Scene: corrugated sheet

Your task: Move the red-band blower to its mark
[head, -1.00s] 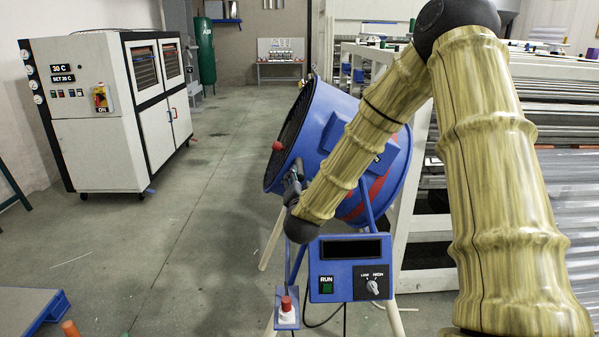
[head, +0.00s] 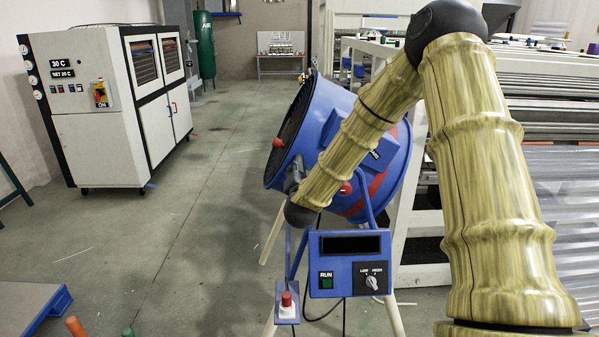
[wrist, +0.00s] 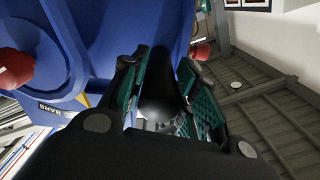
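The red-band blower (head: 318,121) is a blue drum with a red band on its right part, standing on legs in the middle of the head view. Below it is a blue control panel (head: 323,281). In the head view my gripper is mostly hidden behind my arm near the drum's left rim. In the wrist view my gripper (wrist: 163,85) has its teal-padded fingers either side of a black rounded bar. A gap shows beside the left pad, so the fingers look apart; contact is unclear. The blue blower body (wrist: 100,20) fills the upper left there. No floor mark is visible.
A white cabinet (head: 105,150) stands at the left. A low grey-topped platform (head: 20,305) is at the lower left. White rail frames and sheet racks (head: 550,90) line the right. A red push-button box (head: 287,306) hangs low before the blower. The floor (head: 200,215) left of the blower is clear.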

